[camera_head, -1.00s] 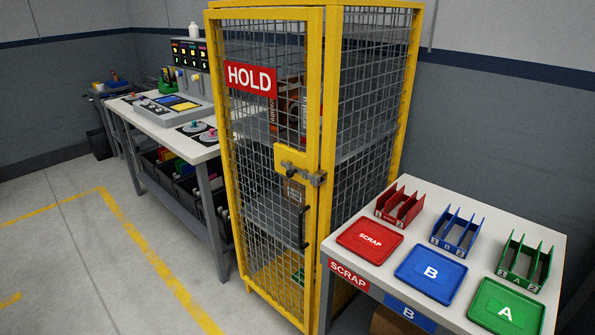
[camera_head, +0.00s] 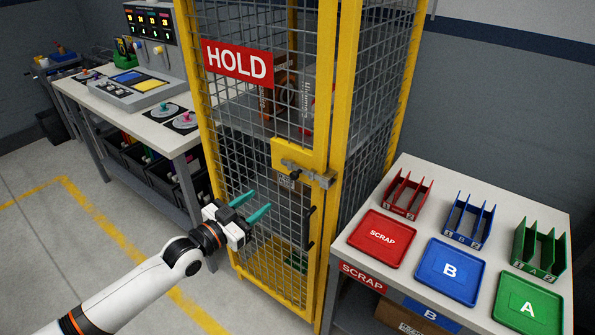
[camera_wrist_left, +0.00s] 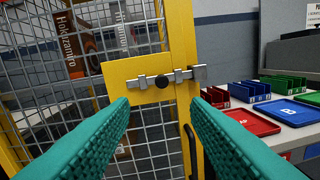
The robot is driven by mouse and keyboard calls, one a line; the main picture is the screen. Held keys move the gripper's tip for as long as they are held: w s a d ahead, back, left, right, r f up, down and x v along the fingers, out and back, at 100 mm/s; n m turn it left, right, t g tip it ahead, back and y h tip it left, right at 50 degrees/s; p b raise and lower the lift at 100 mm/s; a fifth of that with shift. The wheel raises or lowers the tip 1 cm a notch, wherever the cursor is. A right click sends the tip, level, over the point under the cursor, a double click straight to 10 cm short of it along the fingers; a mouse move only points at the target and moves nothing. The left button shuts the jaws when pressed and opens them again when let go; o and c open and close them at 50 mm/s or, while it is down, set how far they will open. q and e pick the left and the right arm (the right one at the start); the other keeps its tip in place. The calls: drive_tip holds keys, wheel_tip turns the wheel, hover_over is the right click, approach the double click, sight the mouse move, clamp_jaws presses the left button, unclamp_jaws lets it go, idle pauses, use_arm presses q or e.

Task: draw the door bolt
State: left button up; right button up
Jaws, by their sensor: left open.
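The door bolt (camera_head: 316,178) is a grey metal bar on the yellow lock plate (camera_head: 286,151) of the mesh cage door. It spans from the door to the yellow post on its right, and its dark round knob (camera_wrist_left: 161,81) shows in the left wrist view. My left gripper (camera_head: 260,203) is open and empty, with teal fingers, in front of the door, left of and below the bolt in the head view. In the left wrist view the bolt (camera_wrist_left: 180,76) lies ahead beyond the fingertips, with the knob centred between them and apart from them. My right gripper is out of view.
A dark door handle (camera_head: 309,228) hangs below the bolt. A white table (camera_head: 405,183) with trays and racks stands right of the cage. A workbench (camera_head: 90,96) with a control panel stands left. Boxes sit on shelves behind the mesh. Open floor lies front left.

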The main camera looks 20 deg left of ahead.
sight(292, 177)
use_arm(q)
drive_tip(key=p+x, duration=0.1)
drive_tip(key=x, duration=0.9)
drive_tip(key=shift+w+d+r, duration=0.15)
drive_tip(key=shift+w+d, duration=0.35)
drive_tip(key=shift+w, duration=0.25)
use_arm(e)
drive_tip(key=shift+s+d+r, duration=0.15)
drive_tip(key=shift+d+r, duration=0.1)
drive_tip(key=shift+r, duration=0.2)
